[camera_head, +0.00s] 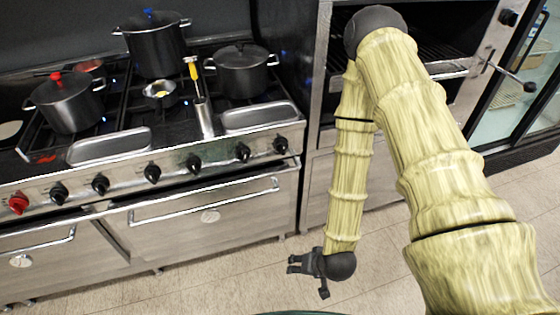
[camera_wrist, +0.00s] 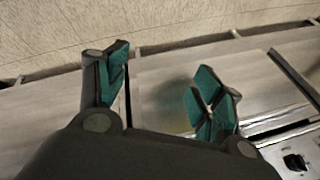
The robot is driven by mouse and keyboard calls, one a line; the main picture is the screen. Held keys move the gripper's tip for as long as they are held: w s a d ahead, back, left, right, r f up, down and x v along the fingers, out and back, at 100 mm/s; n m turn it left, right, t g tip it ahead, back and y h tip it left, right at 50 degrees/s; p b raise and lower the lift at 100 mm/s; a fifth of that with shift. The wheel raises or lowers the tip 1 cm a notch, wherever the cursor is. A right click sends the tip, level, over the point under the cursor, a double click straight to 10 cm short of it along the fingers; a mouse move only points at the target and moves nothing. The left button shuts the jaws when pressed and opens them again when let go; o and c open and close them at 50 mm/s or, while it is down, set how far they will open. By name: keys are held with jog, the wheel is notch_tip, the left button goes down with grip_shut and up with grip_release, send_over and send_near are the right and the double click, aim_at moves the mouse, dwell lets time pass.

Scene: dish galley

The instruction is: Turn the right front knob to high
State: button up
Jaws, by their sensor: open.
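A row of several black knobs runs along the stove's front panel (camera_head: 125,182), with one red knob (camera_head: 18,203) at the left end. The two rightmost black knobs (camera_head: 242,151) and (camera_head: 280,145) sit below the right-hand burners. Which of them is the right front knob is not marked legibly. My gripper (camera_head: 291,264) is low, near the floor, right of the oven doors and well below the knobs, touching nothing. In the wrist view its two green-padded fingers (camera_wrist: 160,90) are apart and empty. One black knob (camera_wrist: 295,162) shows there at the lower right corner.
The stove top holds a black pot with a red-knobbed lid (camera_head: 67,103), a tall pot (camera_head: 155,45), a lidded pot (camera_head: 241,70) and a small pan (camera_head: 160,94). Oven door handles (camera_head: 205,199) stick out below the knobs. A tall oven (camera_head: 318,110) stands to the right. The floor in front is clear.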

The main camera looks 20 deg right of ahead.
jog(key=w+m+t+b, duration=0.2)
jog(key=w+t+b, duration=0.15)
jog(key=w, duration=0.45)
jog(key=m+t+h+b, duration=0.1)
jog(key=m+t+b, duration=0.9)
jog(key=m+b, duration=0.15)
send_near(284, 151)
jog(key=shift+n, duration=0.25)
jog(key=w, duration=1)
jog(key=shift+w+a+r+b, duration=0.1)
jog(key=shift+a+b, duration=0.1)
jog(key=shift+b, duration=0.1)
jog(key=shift+c, duration=0.4)
jog(key=c, duration=1)
